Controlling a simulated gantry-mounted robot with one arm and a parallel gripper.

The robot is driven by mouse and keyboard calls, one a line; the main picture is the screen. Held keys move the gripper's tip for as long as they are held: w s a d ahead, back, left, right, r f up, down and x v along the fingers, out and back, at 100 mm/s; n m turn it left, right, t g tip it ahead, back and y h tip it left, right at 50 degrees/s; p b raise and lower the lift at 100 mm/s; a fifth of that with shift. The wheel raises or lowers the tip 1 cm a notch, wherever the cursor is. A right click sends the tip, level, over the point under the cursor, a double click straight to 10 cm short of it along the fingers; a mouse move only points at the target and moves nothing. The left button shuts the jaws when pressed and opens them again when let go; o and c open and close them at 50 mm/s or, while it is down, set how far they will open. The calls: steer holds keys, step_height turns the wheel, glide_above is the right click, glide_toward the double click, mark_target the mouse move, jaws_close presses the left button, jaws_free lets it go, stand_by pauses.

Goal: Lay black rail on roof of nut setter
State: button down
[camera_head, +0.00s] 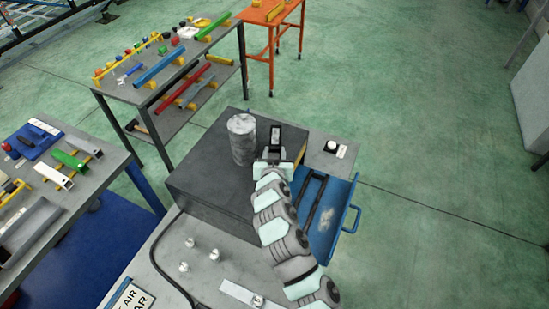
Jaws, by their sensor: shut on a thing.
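A dark grey box (207,180) with a flat top stands on the grey bench; I take it for the nut setter, but no label shows on it. A mottled grey cylinder (242,140) stands upright on its top. My gripper (275,138) is over the far right part of the box, just right of the cylinder. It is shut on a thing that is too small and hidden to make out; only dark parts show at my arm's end. Long black bars (319,204) lie in the open blue tray right of my arm, partly hidden by it.
The blue tray (346,190) has a handle at its right. Several small pale knobs (188,243) and a black cable lie on the near bench. Left tables (115,166) hold coloured bars and tools. An orange table stands behind. The green floor at right is free.

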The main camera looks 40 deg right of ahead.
steer(key=shift+f, duration=1.45)
steer(key=shift+f, duration=0.1)
steer(key=shift+f, duration=0.15)
steer(key=c, duration=0.9)
jaws_free()
steer(key=shift+r, duration=0.25)
steer(key=b+v, duration=0.2)
steer(key=v, duration=1)
steer(key=shift+f, duration=0.1)
